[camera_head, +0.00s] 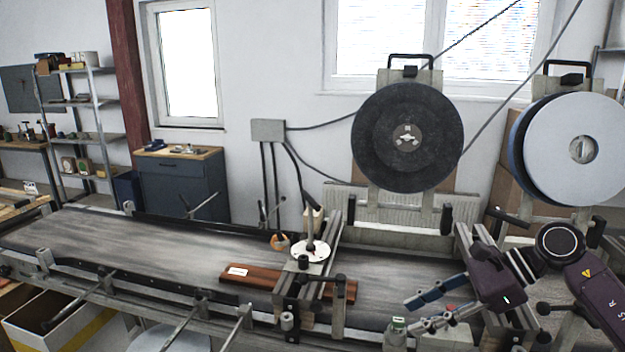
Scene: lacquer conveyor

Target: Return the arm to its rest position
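My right gripper (424,312) is at the lower right, in front of the conveyor's right part. Its two fingers point left and are spread apart, with nothing visible between them. My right arm comes in from the right edge. My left gripper is not in view. A reddish-brown wooden board (262,279) lies on the grey conveyor belt (130,250), with a small white label on it. The board passes under the metal cross frame, which hides part of it. The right gripper is to the right of the board and apart from it.
A frame with a white round disc (310,249) spans the belt. Large dark (385,150) and pale (570,125) reels stand behind the conveyor. An open box (55,325) is at lower left.

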